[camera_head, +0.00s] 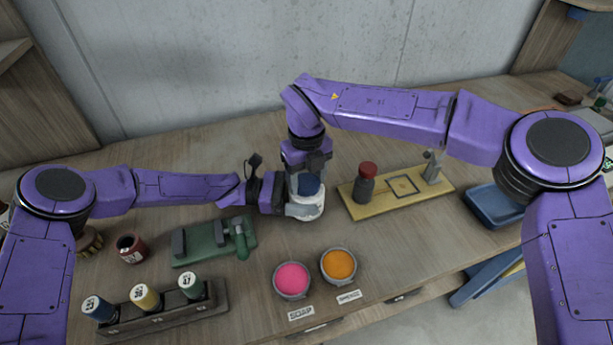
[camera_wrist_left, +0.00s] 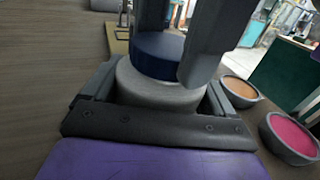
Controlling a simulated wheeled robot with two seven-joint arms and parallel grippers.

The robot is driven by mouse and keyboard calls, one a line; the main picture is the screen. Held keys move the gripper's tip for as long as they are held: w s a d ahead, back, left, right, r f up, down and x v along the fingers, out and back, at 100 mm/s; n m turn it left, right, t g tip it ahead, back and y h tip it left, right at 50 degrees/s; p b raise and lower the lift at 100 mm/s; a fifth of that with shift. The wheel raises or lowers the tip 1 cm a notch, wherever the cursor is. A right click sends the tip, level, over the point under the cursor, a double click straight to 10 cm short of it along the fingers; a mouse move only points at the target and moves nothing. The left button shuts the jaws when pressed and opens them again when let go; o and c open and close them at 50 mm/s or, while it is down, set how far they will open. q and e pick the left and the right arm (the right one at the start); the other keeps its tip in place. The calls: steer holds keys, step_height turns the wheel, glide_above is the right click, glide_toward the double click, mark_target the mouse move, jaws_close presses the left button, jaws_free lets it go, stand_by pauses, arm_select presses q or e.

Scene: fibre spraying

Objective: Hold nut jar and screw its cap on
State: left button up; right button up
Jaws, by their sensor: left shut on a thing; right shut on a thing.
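The nut jar (camera_head: 306,207) is a pale, whitish-grey jar standing on the table in the middle of the head view. In the left wrist view the jar (camera_wrist_left: 158,88) sits between the fingers of my left gripper (camera_wrist_left: 160,95), which is shut on it from the side. The dark blue cap (camera_head: 309,184) is at the jar's top. My right gripper (camera_head: 308,168) comes down from above with its fingers shut around the cap. In the left wrist view the cap (camera_wrist_left: 158,50) appears to touch the jar's top; its thread is hidden.
A yellow board (camera_head: 400,195) with a red-capped bottle (camera_head: 366,183) lies to the right. Pink (camera_head: 291,279) and orange (camera_head: 339,265) bowls stand in front. A green clamp device (camera_head: 213,243) and a rack of bottles (camera_head: 150,317) are at left. A blue tray (camera_head: 493,206) is further right.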

steer(key=o, duration=1.2)
steer(key=shift+o, duration=0.2)
step_height(320, 180, up, 12)
arm_select(q)
steer(key=o, duration=1.9)
steer(key=shift+c, duration=0.2)
